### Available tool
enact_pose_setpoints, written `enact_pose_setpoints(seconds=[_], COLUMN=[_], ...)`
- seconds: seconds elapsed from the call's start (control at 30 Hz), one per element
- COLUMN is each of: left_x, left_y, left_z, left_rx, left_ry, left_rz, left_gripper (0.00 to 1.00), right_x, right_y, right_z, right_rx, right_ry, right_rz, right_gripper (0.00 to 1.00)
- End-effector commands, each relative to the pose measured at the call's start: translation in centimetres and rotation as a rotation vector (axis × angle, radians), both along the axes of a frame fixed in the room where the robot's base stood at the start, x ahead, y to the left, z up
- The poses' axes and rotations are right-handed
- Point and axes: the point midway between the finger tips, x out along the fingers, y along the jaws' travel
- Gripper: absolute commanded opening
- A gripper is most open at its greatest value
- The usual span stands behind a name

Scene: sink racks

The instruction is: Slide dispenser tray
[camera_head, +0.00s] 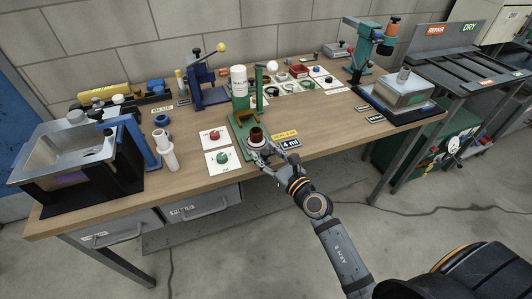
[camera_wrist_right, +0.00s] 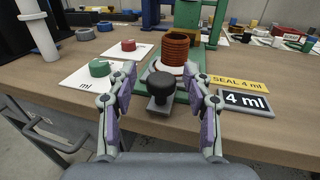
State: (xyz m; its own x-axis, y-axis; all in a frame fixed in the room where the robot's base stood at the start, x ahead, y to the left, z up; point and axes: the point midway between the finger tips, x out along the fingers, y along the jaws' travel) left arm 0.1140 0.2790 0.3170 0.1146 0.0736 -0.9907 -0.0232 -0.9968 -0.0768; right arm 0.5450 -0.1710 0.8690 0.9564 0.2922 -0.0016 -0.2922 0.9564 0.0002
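The dispenser (camera_head: 239,82) is a green stand with a white bottle near the front edge of the bench. At its base is the green dispenser tray (camera_wrist_right: 141,83), with a reddish-brown ribbed cup (camera_wrist_right: 175,50) on a white disc; the cup also shows in the head view (camera_head: 257,135). A black knob (camera_wrist_right: 162,86) stands at the tray's front. My right gripper (camera_wrist_right: 160,76) is open, its fingers on either side of the knob with gaps visible on both sides. It also shows at the bench's front edge in the head view (camera_head: 266,152). My left gripper is out of view.
White cards with a red cap (camera_wrist_right: 128,45) and a green cap (camera_wrist_right: 99,67) lie left of the tray. A "4 ml" sign (camera_wrist_right: 246,101) and a yellow "SEAL 4 ml" label (camera_wrist_right: 238,83) lie right. A sink box (camera_head: 70,155) stands at the bench's left end.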

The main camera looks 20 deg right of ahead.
Motion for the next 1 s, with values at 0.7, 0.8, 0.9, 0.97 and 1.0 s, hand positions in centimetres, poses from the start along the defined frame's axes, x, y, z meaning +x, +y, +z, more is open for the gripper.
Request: enact_pose_setpoints(seconds=[0.7, 0.8, 0.9, 0.97, 1.0], left_x=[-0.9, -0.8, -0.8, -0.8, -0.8], left_y=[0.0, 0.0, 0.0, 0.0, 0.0], left_z=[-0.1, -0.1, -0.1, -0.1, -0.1], left_rx=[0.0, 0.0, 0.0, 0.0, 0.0], left_ry=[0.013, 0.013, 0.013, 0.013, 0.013], left_rz=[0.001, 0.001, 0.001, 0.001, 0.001], left_gripper=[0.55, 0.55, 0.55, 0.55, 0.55], right_x=[-6.8, -7.2, -7.2, -7.2, -7.2], right_y=[-2.1, -2.2, -2.2, -2.2, -2.2], right_z=[0.0, 0.0, 0.0, 0.0, 0.0], right_rx=[-0.001, 0.0, 0.0, 0.0, 0.0], right_ry=[0.0, 0.0, 0.0, 0.0, -0.001], right_rz=[0.001, 0.0, -0.001, -0.001, -0.001], right_gripper=[0.52, 0.52, 0.52, 0.52, 0.52])
